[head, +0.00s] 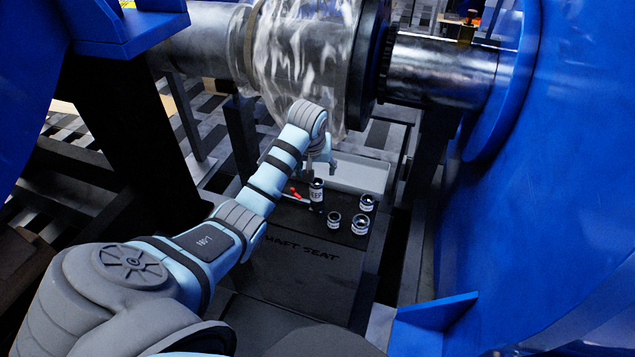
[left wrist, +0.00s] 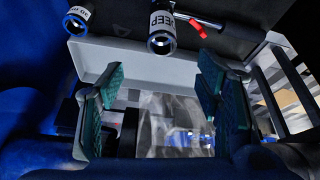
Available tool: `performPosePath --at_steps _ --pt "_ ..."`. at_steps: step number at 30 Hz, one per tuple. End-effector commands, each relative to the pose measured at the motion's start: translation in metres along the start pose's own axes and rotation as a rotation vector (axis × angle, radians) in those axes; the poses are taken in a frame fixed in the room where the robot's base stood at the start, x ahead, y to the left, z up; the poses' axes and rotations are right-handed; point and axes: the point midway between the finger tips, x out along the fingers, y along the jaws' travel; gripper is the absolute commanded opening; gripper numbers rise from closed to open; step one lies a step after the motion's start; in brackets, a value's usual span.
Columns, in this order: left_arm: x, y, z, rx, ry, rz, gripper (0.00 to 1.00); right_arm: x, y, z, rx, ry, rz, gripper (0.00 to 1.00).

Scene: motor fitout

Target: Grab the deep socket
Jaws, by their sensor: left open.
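The deep socket (head: 317,190) is the tallest metal cylinder in the group, with a white label band partly reading "EEP". It stands upright on a dark mat (head: 310,262) in the head view. In the left wrist view the deep socket (left wrist: 162,30) is at the top middle, its label reading "DEEP". My left gripper (head: 328,162) is just behind and above it. In the left wrist view my left gripper (left wrist: 160,95) has its pads wide apart with nothing between them, and the socket lies beyond the gap. My right gripper is not in view.
Shorter sockets (head: 333,220), (head: 367,202) and (head: 360,225) stand right of the deep socket. A red-ended tool (head: 295,193) lies left of it. A pale tray (head: 358,175) sits behind. A large shaft (head: 435,70) spans above, with a blue housing (head: 570,190) at right.

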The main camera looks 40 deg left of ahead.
Motion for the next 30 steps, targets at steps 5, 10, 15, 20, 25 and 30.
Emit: performPosePath --at_steps 5,10,15,20,25,30 --pt "0.043 0.0 0.001 -0.008 -0.005 0.0 0.59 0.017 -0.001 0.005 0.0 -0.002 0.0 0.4" --pt "0.082 0.001 0.0 -0.005 -0.002 0.002 0.59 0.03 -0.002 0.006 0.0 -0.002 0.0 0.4" --pt "0.101 0.0 0.0 -0.004 -0.001 0.001 0.59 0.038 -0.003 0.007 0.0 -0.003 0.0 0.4" --pt "0.135 -0.002 0.003 -0.004 -0.002 0.001 0.59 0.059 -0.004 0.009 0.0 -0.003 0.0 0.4" --pt "0.141 -0.002 0.001 -0.002 0.001 0.002 0.59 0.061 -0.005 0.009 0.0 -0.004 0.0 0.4" --pt "0.14 -0.002 0.0 -0.002 0.001 0.002 0.49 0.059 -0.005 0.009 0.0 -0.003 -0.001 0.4"
